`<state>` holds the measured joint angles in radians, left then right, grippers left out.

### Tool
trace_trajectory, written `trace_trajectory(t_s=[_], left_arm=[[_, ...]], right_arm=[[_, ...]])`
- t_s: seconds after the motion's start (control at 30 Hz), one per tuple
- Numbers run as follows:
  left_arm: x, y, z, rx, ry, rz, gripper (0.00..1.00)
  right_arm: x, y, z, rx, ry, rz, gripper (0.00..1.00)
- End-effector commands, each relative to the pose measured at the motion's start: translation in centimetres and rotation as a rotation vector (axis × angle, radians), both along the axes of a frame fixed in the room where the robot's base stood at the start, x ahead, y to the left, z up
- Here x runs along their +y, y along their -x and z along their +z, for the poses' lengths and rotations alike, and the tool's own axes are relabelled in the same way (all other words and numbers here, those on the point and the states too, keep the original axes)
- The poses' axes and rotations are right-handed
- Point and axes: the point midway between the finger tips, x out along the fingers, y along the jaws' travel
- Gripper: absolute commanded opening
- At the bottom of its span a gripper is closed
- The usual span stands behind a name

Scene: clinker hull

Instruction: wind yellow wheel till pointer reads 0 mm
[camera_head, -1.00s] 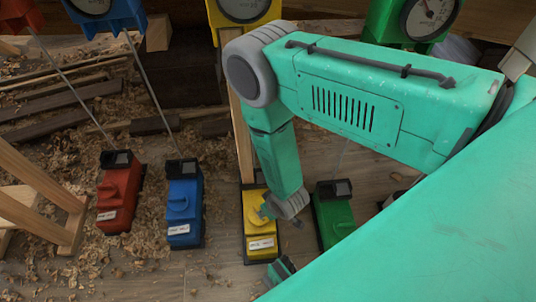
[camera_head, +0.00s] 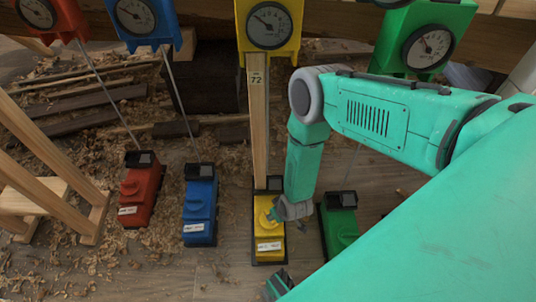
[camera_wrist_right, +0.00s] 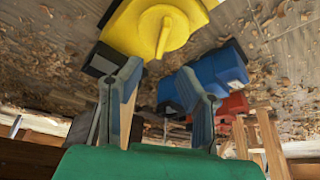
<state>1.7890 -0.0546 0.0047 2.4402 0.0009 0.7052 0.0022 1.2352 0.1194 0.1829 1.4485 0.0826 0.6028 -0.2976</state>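The yellow wheel (camera_head: 265,215) sits on a yellow box (camera_head: 269,231) with a white label, at the foot of a wooden post. My right gripper (camera_head: 285,212) is beside the wheel's right edge. In the wrist view its fingers (camera_wrist_right: 160,78) are apart with nothing gripped. I cannot tell whether it touches the wheel.
Red (camera_head: 140,192), blue (camera_head: 200,205) and green (camera_head: 341,224) boxes stand beside the yellow one, each with a like-coloured dial above. A wooden trestle (camera_head: 45,190) stands at left. Wood shavings and planks (camera_head: 75,110) litter the floor. My arm covers much of the right side.

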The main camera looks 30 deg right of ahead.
Motion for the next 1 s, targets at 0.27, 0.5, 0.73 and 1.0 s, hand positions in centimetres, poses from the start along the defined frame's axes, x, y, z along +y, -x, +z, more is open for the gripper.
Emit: trace_trajectory(t_s=[0.27, 0.5, 0.73, 1.0], left_arm=[[0.0, 0.0, -3.4, 0.0, 0.0, 0.0, 0.4], [0.0, 0.0, -4.9, 0.001, 0.0, 0.0, 0.4], [0.0, 0.0, -5.1, 0.001, 0.0, 0.0, 0.4], [0.0, 0.0, -5.0, 0.0, 0.0, 0.0, 0.4]], right_arm=[[0.3, -2.3, -5.9, -0.002, 0.006, 0.001, 0.31], [0.3, -3.5, -8.5, -0.002, 0.003, 0.001, 0.31], [0.3, -3.7, -9.0, 0.0, 0.001, 0.001, 0.31], [0.3, -3.8, -8.9, 0.0, 0.004, 0.001, 0.0]])
